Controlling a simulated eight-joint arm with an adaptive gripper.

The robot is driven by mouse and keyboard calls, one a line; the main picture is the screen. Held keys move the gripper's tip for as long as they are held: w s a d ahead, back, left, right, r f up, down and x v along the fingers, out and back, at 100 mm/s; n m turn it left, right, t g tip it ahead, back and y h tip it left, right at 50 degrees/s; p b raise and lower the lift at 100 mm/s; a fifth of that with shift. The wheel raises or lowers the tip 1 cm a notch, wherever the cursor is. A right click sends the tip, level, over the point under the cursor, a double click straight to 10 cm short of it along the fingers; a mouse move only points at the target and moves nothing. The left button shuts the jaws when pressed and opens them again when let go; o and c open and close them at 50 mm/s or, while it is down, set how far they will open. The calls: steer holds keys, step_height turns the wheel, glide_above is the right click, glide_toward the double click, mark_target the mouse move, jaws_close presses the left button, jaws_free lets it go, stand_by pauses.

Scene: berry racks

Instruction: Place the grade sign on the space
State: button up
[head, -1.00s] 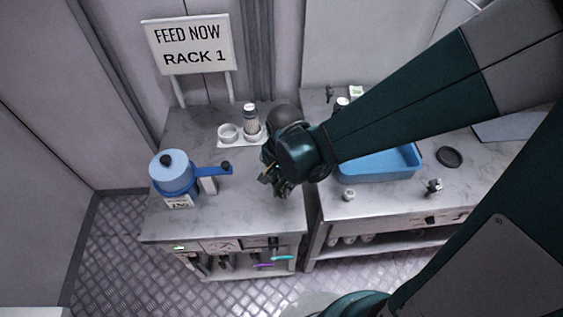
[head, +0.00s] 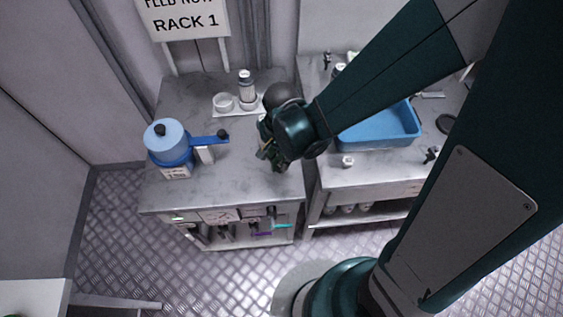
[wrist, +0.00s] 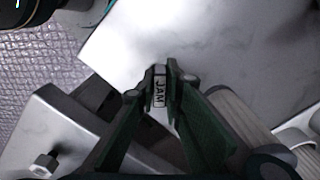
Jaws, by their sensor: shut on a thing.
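The grade sign (wrist: 160,86) is a small pale plate reading "JAM", seen in the wrist view. My gripper (wrist: 160,76) is shut on it, with the sign between the two green fingertips. In the head view my gripper (head: 266,152) is over the right part of the left counter (head: 225,180), near its right edge. The sign is too small to make out there. My wrist and arm cover part of the counter behind. I cannot tell which spot is the space.
A blue pot (head: 166,140) with a long handle stands on the left counter. A white cup (head: 223,102) and a bottle (head: 246,86) stand at its back. A blue tub (head: 380,132) sits on the right counter, across a narrow gap. The left counter's front middle is clear.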

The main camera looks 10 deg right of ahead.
steer(key=o, duration=0.8)
steer(key=shift+c, duration=0.2)
steer(key=shift+r, duration=0.15)
step_height(320, 180, up, 12)
steer(key=p, duration=0.3)
steer(key=shift+d+r, duration=0.1)
stand_by(0.8)
steer(key=s+d+r+n+t, duration=0.2)
steer(key=d+r+n+t, duration=0.5)
steer(key=d+r, duration=0.9)
steer(key=shift+s+d+r+n, duration=0.15)
steer(key=shift+d+r+n, duration=0.3)
steer(key=shift+n, duration=0.55)
steer(key=shift+a, duration=0.1)
